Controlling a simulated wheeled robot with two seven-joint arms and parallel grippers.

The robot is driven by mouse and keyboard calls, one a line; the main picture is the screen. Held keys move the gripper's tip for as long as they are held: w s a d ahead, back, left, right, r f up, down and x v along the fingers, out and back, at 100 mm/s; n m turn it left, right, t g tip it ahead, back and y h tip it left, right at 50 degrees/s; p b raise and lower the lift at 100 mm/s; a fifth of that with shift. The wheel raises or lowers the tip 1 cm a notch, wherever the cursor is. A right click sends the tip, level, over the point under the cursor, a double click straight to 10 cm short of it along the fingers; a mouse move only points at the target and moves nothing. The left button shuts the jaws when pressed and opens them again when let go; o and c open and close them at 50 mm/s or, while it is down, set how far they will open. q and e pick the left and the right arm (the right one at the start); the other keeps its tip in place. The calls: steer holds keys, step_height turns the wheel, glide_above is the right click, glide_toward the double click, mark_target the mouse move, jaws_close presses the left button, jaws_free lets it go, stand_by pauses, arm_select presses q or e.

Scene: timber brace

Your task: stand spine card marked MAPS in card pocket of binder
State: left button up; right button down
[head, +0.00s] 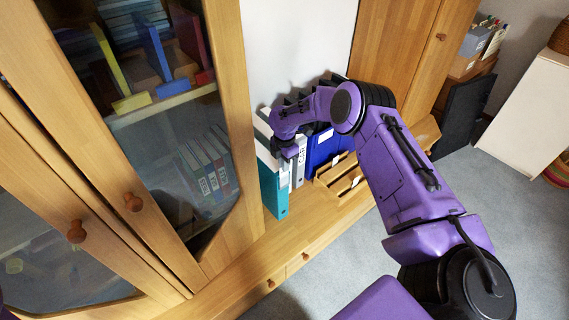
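My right gripper (290,153) is at the top front of a row of binders, reached in from the right. Its fingers are small and dark here, and I cannot tell whether they are open or hold a card. A teal binder (273,192) stands upright at the left of the row. Beside it stands a pale grey binder (299,172) with dark lettering on its spine, partly covered by the gripper. A blue binder (322,148) with a white label stands to its right. I cannot make out a card marked MAPS. My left gripper is not in view.
A wooden tray (345,190) with compartments and small white cards sits right of the binders on the wooden ledge (245,262). Glass cabinet doors with round knobs (133,202) stand at left, with books behind the glass. A wooden cabinet door (405,50) rises behind my arm.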

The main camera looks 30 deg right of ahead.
steer(key=shift+f, duration=0.35)
steer(key=c, duration=0.8)
jaws_free()
steer(key=shift+r, duration=0.15)
step_height(320, 180, up, 8)
steer(key=p, duration=0.6)
